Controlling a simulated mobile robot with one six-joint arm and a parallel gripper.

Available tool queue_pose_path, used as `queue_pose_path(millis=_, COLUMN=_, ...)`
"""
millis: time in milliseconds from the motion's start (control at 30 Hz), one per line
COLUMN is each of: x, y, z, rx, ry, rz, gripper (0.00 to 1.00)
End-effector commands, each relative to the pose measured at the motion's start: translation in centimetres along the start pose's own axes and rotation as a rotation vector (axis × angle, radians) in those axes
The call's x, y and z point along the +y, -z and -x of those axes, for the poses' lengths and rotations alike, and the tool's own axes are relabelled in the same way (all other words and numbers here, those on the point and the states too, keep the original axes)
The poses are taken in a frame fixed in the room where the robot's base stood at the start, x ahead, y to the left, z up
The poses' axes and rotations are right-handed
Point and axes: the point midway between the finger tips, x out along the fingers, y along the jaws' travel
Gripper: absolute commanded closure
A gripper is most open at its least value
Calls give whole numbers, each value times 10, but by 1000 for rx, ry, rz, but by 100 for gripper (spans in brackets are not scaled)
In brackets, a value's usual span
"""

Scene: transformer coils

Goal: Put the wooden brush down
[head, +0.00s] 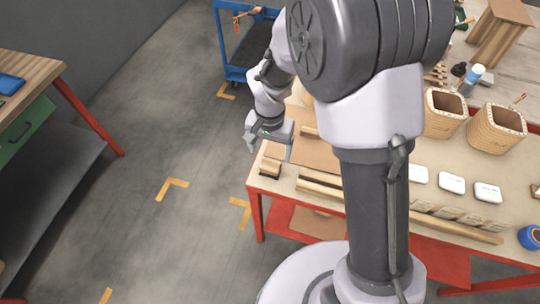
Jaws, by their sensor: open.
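A small block with a wood-coloured top and a dark lower part, which looks like the wooden brush (270,168), rests on the left front corner of the workbench (262,183). My gripper (269,151) is above it in the picture, with its fingers spread apart. I see nothing between the fingers. The gap between the fingertips and the brush is hard to judge from this view.
Wooden strips (318,187) lie right of the brush, partly behind my arm. Two coil forms (445,115) (496,130), white boxes (452,184) and blue tape (531,237) are further right. A blue cart (233,74) stands behind.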

Motion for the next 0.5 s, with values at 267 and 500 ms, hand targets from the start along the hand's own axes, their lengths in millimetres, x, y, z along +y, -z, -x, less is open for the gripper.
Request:
queue_pose_path(millis=267, x=7, y=1, z=35, rx=23, ry=26, rz=-8, gripper=19)
queue_pose_path(millis=500, x=84, y=-48, z=187, rx=213, ry=212, rz=-43, gripper=19)
